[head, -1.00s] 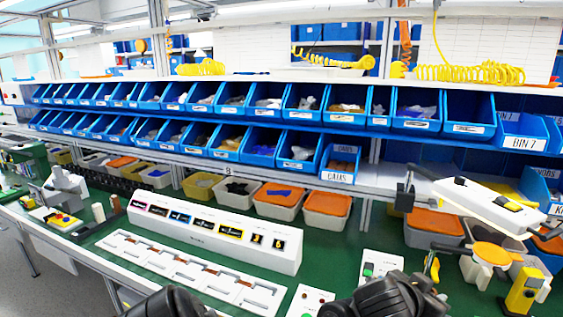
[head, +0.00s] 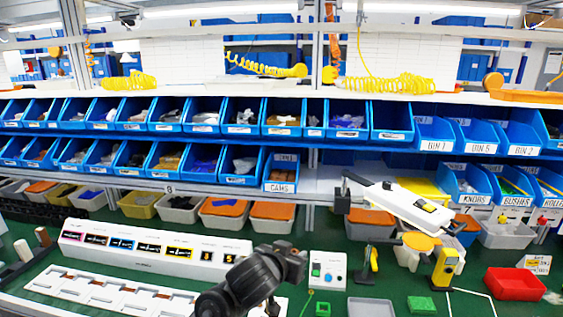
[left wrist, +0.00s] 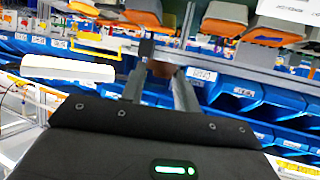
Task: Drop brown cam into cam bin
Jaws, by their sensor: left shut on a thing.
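The cam bin (head: 279,187), a blue bin labelled CAMS, stands at the right end of the lower bin row in the head view. My left gripper (head: 297,250) is in front of and below it in that view, at the end of a black arm. In the left wrist view my left gripper (left wrist: 160,75) is shut on the brown cam (left wrist: 163,68), which shows as a small dark brown piece between the fingertips. Much of the cam is hidden by the fingers. The gripper is apart from the cam bin. My right gripper is not in view.
A long white panel (head: 150,255) with coloured windows lies left of the gripper. A white device on an arm (head: 400,205) stands to the right. Orange-lidded boxes (head: 272,212) sit under the cam bin. A red tray (head: 515,284) lies at the right on the green bench.

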